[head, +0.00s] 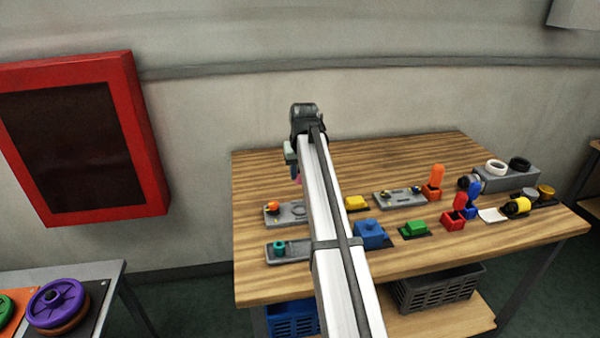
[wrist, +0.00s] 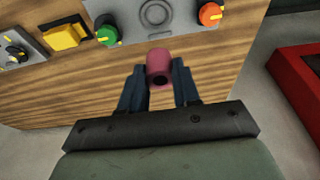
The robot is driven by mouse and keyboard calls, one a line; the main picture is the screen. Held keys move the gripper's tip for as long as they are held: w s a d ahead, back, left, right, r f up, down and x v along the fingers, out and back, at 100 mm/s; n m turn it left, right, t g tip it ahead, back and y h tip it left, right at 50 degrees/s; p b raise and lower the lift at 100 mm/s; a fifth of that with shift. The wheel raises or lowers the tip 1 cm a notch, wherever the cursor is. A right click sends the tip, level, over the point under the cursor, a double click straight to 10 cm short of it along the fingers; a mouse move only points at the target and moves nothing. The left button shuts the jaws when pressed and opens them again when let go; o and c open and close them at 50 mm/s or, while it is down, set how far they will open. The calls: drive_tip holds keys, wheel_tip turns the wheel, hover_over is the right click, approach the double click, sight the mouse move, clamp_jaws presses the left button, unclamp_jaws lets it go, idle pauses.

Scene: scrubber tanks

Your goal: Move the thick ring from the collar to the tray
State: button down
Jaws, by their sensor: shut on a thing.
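My gripper (wrist: 159,72) is shut on a pink, short, thick-walled tube-like piece (wrist: 160,63) with a dark hole in its end. A bit of this pink piece shows beside my arm in the head view (head: 298,179). It is held above the wooden table's left part; I cannot tell if it is the thick ring. A white ring (head: 496,167) and a black ring (head: 520,163) lie on a grey block (head: 512,181) at the table's right. I cannot tell which thing is the collar or the tray.
A grey plate with a circular mark (wrist: 157,14) lies near my gripper, with green (wrist: 107,30) and orange (wrist: 210,13) knobs. Several coloured blocks and open boxes stand mid-table. A red-framed panel (head: 130,130) hangs at left. The table's back left (head: 262,170) is clear.

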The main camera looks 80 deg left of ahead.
drive_tip(key=shift+r, duration=0.55)
idle(0.5)
drive_tip(key=shift+r, duration=2.3)
drive_tip(key=shift+w+d+f, duration=0.15)
drive_tip(key=shift+w+f, duration=0.05)
drive_tip(key=shift+f, duration=0.1)
drive_tip(key=s+d+f+n, duration=0.1)
drive_tip(key=d+f, duration=0.3)
drive_tip(key=d, duration=0.4)
drive_tip(key=s+d+f+n, duration=0.1)
drive_tip(key=d+f, duration=0.3)
drive_tip(key=d, duration=0.3)
drive_tip(key=shift+s+d+f+n+g, duration=0.1)
drive_tip(key=shift+f+n+g, duration=0.4)
drive_tip(key=shift+f, duration=1.9)
drive_tip(key=shift+f+n+g, duration=0.1)
drive_tip(key=shift+f+n, duration=0.7)
drive_tip(key=shift+f, duration=1.6)
